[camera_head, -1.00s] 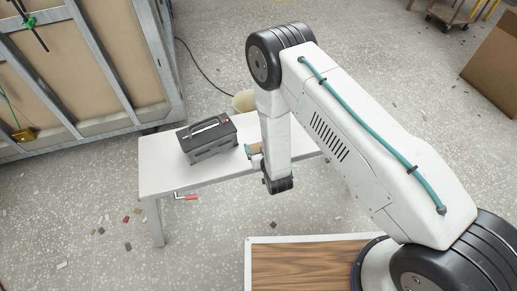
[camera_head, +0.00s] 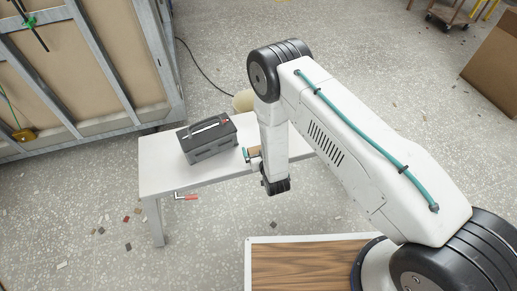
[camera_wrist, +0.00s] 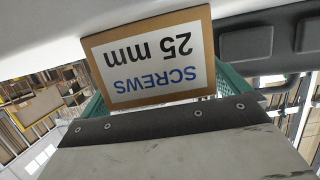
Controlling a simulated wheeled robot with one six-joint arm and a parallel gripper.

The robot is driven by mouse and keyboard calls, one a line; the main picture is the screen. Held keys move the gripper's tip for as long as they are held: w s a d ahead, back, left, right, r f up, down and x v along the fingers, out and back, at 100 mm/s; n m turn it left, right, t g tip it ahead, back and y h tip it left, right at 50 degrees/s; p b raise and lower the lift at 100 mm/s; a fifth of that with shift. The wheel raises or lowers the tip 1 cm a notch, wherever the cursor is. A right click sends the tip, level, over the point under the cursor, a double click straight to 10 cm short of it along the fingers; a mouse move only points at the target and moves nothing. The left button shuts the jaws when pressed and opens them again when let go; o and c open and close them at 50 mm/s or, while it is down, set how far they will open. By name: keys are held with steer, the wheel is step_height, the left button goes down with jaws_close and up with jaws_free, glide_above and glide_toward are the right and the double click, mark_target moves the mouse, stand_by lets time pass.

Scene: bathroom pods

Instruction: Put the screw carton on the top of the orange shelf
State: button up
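The screw carton (camera_wrist: 150,55) is a small brown box with a white label reading "SCREWS 25 mm", upside down in the wrist view. My gripper (camera_wrist: 165,85) has a teal finger against each side of it and looks shut on it. In the head view, a teal finger of my gripper (camera_head: 249,155) and a bit of brown carton (camera_head: 255,151) show at the white table's edge, left of my wrist. My arm hides the rest. I cannot tell whether the carton touches the tabletop. No orange shelf is in view.
A dark grey toolbox-like case (camera_head: 208,140) stands on the white table (camera_head: 165,172), close left of my gripper. A red-handled tool (camera_head: 186,197) shows at the table's front edge. A metal-framed panel wall (camera_head: 85,70) rises behind left. Open floor lies left and behind.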

steer(key=shift+s+r, duration=0.15)
steer(key=v, duration=1.1)
steer(key=shift+s+d, duration=0.15)
steer(key=shift+s, duration=0.15)
